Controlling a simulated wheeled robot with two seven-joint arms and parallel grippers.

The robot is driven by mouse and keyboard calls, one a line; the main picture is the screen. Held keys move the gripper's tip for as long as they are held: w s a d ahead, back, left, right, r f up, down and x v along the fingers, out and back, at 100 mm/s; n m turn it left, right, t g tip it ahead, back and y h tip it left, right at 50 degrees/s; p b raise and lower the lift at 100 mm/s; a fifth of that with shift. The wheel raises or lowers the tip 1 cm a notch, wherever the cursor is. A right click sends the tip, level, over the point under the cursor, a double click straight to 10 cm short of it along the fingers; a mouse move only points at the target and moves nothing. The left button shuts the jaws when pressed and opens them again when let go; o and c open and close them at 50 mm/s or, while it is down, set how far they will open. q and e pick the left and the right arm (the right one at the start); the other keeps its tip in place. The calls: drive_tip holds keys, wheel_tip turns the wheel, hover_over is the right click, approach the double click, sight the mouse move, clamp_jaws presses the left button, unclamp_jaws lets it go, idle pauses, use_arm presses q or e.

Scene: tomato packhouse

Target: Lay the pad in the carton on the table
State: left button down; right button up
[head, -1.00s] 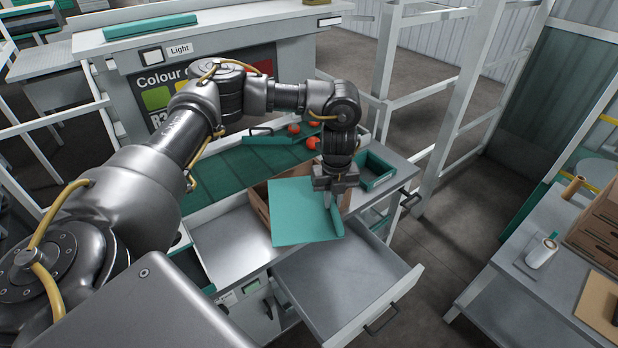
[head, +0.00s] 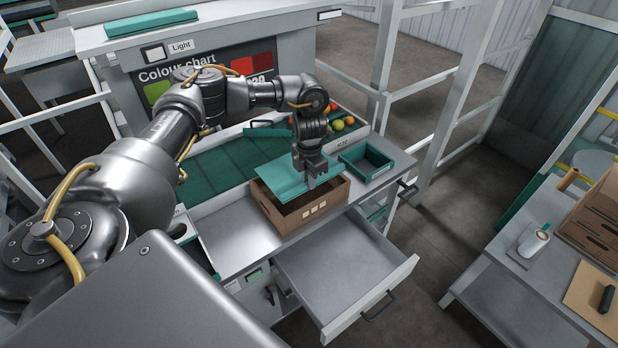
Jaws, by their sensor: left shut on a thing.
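The green pad (head: 277,181) is gripped at its right side by my left gripper (head: 315,181). My left gripper is shut on it. The pad is over the back and left part of the brown carton (head: 316,212), close to its rim and tilted. The carton stands open on the grey metal table (head: 226,232). The dark inside of the carton shows at its front, and the pad and gripper hide the rest. I cannot tell whether the pad touches the carton walls. My right gripper is not in view.
A small green tray (head: 378,174) stands just right of the carton. An open, empty drawer (head: 340,268) sticks out below the table front. Tomatoes (head: 338,125) lie on the green belt (head: 217,179) behind. Bare table lies left of the carton.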

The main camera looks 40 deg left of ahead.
use_arm(q)
wheel_tip(320, 180, down, 6)
drive_tip(key=b, duration=0.4)
drive_tip(key=shift+s, duration=0.1)
idle(0.5)
drive_tip(key=c, duration=1.3)
unclamp_jaws()
drive_tip(key=shift+f, duration=0.1)
drive_tip(key=shift+c, duration=0.4)
drive_tip(key=shift+s, duration=0.1)
drive_tip(key=shift+c, duration=1.2)
